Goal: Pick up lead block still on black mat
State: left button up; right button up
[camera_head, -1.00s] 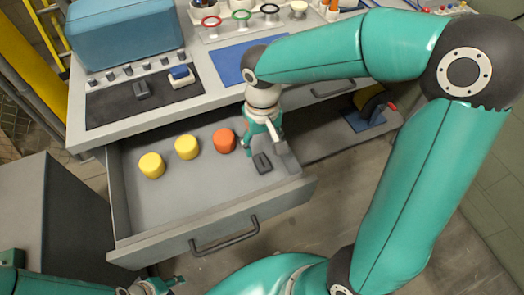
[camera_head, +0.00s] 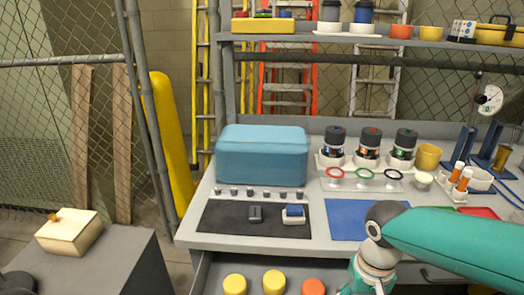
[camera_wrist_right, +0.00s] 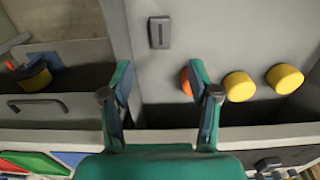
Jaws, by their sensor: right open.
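The black mat (camera_head: 222,222) lies on the worktop in the head view. A small dark grey lead block (camera_head: 255,213) sits on it, left of a white holder with a blue top (camera_head: 293,215). In the right wrist view my right gripper (camera_wrist_right: 160,82) is open and empty above the open drawer. A similar dark block (camera_wrist_right: 159,32) lies on the drawer floor beyond its fingertips. In the head view my right wrist shows at the bottom, with its fingers cut off by the frame. My left gripper is not in view.
Yellow and orange round pieces (camera_head: 273,282) stand in the open drawer. A blue case (camera_head: 262,155) and a row of small pegs stand behind the black mat. A blue mat (camera_head: 360,220) lies to its right. Jars (camera_head: 369,145) and rings stand farther back.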

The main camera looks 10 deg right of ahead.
aim_at(254, 211)
jog(key=k, duration=1)
